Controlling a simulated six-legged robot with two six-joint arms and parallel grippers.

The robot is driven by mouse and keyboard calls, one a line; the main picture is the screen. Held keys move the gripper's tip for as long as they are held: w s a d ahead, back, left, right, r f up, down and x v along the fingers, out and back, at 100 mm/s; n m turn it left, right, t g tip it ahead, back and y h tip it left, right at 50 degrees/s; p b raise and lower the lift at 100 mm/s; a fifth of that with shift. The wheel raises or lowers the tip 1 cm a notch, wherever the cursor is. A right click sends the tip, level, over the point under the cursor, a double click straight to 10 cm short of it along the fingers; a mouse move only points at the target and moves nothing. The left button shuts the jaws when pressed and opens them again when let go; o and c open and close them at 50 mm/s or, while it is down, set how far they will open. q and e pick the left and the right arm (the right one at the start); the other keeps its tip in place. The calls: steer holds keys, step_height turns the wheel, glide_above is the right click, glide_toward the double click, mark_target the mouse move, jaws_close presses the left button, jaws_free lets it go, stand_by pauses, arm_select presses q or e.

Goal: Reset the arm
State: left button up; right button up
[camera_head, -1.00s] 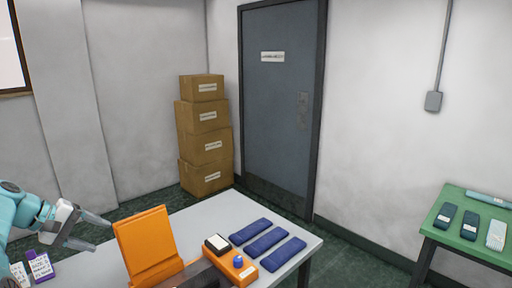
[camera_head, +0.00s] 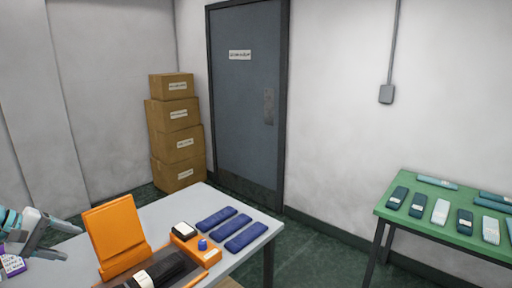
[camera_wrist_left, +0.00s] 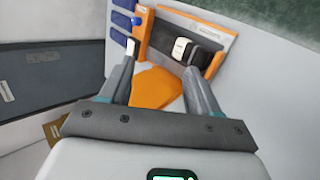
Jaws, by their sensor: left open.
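My left gripper (camera_head: 66,242) is at the left edge of the head view, above the light grey table (camera_head: 160,212) and left of the orange upright stand (camera_head: 115,235). In the left wrist view its two fingers (camera_wrist_left: 160,75) are spread apart with nothing held between them. The stand shows as an orange shape (camera_wrist_left: 155,88) beyond and between the fingers. My right gripper does not show in either view.
Several blue folded pieces (camera_head: 231,229) lie beside an orange box with a blue knob (camera_head: 202,245). A dark strip with a white label (camera_head: 170,270) lies in front. A green table (camera_head: 375,211) with folded pieces stands right. Stacked cartons (camera_head: 177,145) stand by the door (camera_head: 240,120).

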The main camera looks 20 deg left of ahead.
arm_select(q)
steer(key=w+d+f+m+g, duration=0.1)
steer(key=w+d+f+g, duration=0.15)
steer(key=d+f, duration=0.6)
steer(key=w+d+f+g+b, duration=0.1)
steer(key=w+d+f, duration=0.35)
steer(key=f, duration=0.75)
steer(key=w+d+f+m+g, duration=0.1)
steer(key=w+d+f, duration=0.2)
steer(key=d+f, duration=0.55)
steer(key=s+d+f+m+g, duration=0.1)
steer(key=s+d+f+m, duration=0.15)
steer(key=d+f, duration=0.45)
steer(key=s+d+f+m+g, duration=0.1)
steer(key=s+d+f+m, duration=0.15)
steer(key=d+f, duration=0.45)
steer(key=s+d+m+g+b, duration=0.1)
steer(key=s+d+m, duration=0.4)
steer(key=s+d, duration=0.9)
steer(key=shift+s+d+m, duration=0.2)
steer(key=shift+d+m, duration=0.1)
steer(key=shift+d, duration=0.45)
steer(key=shift+w, duration=0.1)
steer(key=shift+c, duration=0.3)
steer(key=shift+f, duration=0.1)
steer(key=c, duration=0.3)
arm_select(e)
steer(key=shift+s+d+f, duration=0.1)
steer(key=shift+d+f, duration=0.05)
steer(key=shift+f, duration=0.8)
